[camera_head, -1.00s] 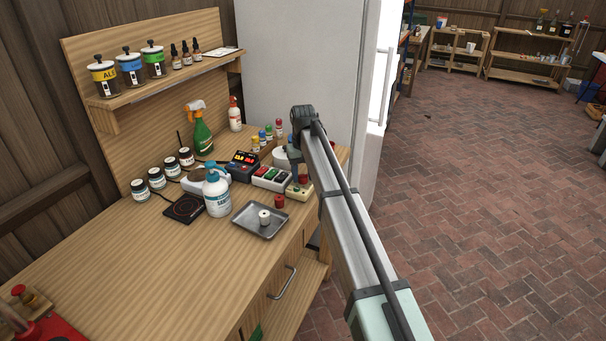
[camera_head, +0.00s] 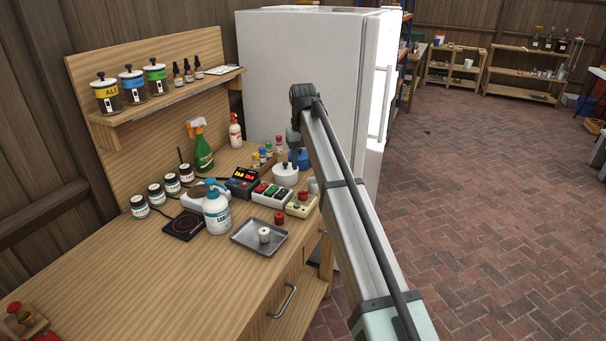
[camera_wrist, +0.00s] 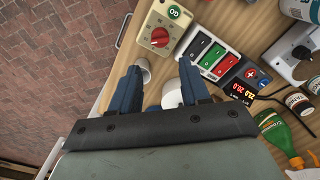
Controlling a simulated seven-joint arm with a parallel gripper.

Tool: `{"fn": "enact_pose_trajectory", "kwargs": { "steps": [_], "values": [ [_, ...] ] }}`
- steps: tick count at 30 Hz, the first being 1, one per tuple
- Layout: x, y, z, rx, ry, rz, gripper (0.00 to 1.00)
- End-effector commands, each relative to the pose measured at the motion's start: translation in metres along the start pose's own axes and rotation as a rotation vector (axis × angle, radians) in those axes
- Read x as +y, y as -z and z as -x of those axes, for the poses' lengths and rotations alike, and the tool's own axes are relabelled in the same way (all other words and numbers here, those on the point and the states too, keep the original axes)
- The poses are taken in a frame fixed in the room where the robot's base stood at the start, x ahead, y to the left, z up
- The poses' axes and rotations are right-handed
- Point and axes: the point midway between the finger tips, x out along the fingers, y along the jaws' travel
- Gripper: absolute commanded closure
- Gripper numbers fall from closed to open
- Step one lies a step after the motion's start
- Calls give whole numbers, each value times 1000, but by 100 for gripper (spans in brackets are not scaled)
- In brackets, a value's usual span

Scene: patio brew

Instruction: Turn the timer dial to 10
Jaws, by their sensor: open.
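The timer is a cream box (camera_wrist: 150,52) with a red dial (camera_wrist: 159,37) and a green GO button (camera_wrist: 174,12). It sits at the top middle of the wrist view, and in the head view the box (camera_head: 301,208) is near the bench's right edge. The dial's number marks are too small to read. My gripper (camera_wrist: 158,72) is open, with two blue fingers pointing down towards the bench. The dial lies beyond the fingertips in the wrist view, apart from them. In the head view the arm partly hides the gripper (camera_head: 297,156).
A switch box (camera_wrist: 207,55) with green, black and red rockers stands beside the timer. A display unit (camera_head: 243,180) is next to it. A white pot (camera_head: 285,175) and a grey-white cup (camera_wrist: 143,70) are close to the fingers. A metal tray (camera_head: 250,240) lies in front.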

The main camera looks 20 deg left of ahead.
Motion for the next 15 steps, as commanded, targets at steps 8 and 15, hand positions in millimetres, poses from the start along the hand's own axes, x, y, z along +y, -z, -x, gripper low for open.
{"fn": "enact_pose_trajectory", "kwargs": {
  "steps": [8,15],
  "values": [
    [0,0,23,0,0,0,54],
    [0,0,24,0,0,0,54]
  ]
}}
